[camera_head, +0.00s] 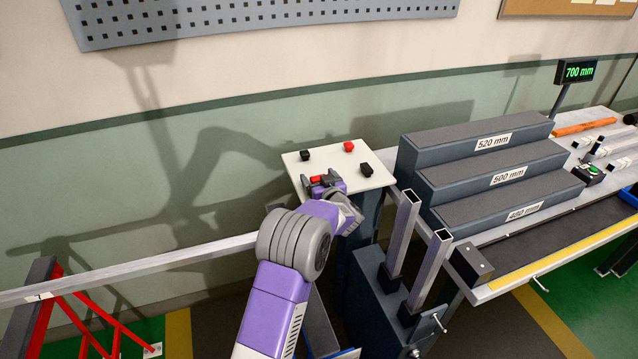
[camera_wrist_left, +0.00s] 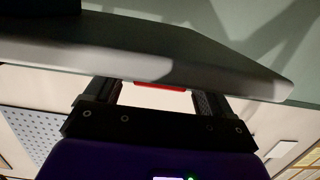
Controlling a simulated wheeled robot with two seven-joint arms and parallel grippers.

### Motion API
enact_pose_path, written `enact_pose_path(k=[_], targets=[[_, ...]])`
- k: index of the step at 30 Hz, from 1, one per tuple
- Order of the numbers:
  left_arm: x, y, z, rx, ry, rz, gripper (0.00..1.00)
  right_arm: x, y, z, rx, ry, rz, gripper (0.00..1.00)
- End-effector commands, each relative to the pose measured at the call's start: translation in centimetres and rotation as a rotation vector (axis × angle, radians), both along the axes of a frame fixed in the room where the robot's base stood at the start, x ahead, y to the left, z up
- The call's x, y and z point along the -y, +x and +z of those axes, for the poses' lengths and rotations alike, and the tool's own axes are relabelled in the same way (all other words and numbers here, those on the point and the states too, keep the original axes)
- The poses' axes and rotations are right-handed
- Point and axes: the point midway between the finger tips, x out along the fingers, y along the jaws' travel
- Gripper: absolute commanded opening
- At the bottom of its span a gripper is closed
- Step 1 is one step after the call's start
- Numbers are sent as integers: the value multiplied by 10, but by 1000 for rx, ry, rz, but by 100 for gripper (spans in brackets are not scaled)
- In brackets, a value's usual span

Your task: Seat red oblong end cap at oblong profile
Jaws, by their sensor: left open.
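My left gripper (camera_head: 320,180) is at the near left edge of a white plate (camera_head: 327,163) on a stand. Its jaws are open, and a red cap (camera_head: 318,179) shows between or just beyond the fingers. In the left wrist view, a red strip (camera_wrist_left: 160,86) shows in the gap between the open fingers (camera_wrist_left: 158,93); contact cannot be told. Another red cap (camera_head: 349,146) lies at the plate's back. Two upright metal profiles (camera_head: 403,232) (camera_head: 429,268) stand in dark holders right of the arm; which is oblong is unclear. My right gripper is not in view.
Black caps (camera_head: 305,155) (camera_head: 366,169) lie on the plate. A stepped block (camera_head: 480,170) with length labels stands on the bench at right. A long bar (camera_head: 130,267) rests on a red support at left. The plate's middle is clear.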

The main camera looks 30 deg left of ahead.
Motion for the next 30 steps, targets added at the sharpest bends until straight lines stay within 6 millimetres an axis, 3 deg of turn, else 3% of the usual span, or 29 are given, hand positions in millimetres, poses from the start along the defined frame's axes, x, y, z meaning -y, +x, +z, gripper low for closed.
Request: enact_pose_path(k=[4,13,24,30], targets=[[-12,10,-3,0,1,1,83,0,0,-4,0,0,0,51],[-15,12,-3,-1,0,0,83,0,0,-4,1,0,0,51],[-15,12,-3,-1,1,0,28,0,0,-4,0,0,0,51],[-15,12,-3,0,0,0,28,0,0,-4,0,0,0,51]])
